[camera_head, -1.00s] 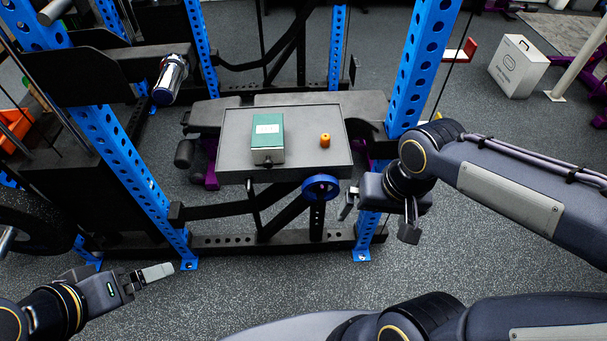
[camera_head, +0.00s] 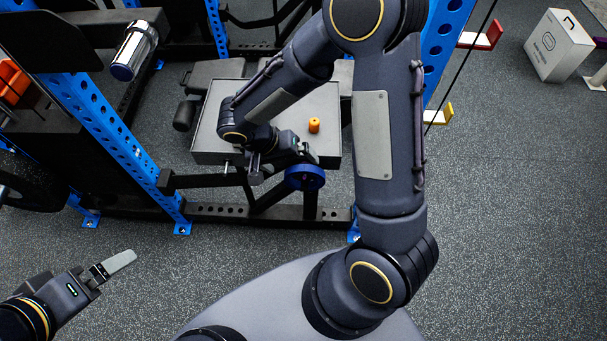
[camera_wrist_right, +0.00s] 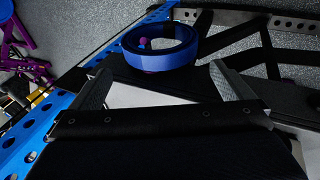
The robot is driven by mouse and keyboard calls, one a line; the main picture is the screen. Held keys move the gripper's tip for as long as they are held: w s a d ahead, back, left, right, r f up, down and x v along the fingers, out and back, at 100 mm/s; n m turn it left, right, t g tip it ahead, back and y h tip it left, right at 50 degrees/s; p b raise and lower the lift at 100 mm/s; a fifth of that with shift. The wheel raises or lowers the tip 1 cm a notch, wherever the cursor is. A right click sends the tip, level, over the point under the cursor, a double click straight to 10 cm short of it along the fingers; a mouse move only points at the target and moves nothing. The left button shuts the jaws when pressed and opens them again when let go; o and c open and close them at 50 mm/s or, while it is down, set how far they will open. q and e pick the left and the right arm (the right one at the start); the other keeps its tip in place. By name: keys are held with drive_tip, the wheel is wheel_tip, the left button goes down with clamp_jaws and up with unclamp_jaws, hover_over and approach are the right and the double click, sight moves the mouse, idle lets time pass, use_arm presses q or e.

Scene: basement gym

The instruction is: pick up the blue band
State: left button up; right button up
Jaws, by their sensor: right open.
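The blue band (camera_head: 305,178) is a ring just below the front edge of the grey tray (camera_head: 331,148); I cannot tell what it hangs on. In the right wrist view the blue band (camera_wrist_right: 158,58) lies ahead of the fingertips. My right gripper (camera_head: 280,160) is at the tray's front edge, just left of the band in the head view. In the right wrist view the right gripper (camera_wrist_right: 160,72) is open with nothing between its fingers. My left gripper (camera_head: 120,263) is low at the left, far from the band; its jaw gap does not show.
Blue rack posts (camera_head: 115,140) rise left and right, with a black crossbar (camera_head: 255,213) low in front. A white box (camera_head: 556,45) stands at the far right. Floor in front is free.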

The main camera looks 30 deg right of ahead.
sight(296, 169)
drive_tip(key=x, duration=0.4)
drive_tip(key=shift+s+a+f+p, duration=0.1)
drive_tip(key=shift+s+f+p, duration=0.2)
drive_tip(key=shift+p, duration=0.1)
drive_tip(key=c, duration=0.7)
drive_tip(key=shift+w+r, duration=0.1)
drive_tip(key=shift+r, duration=0.05)
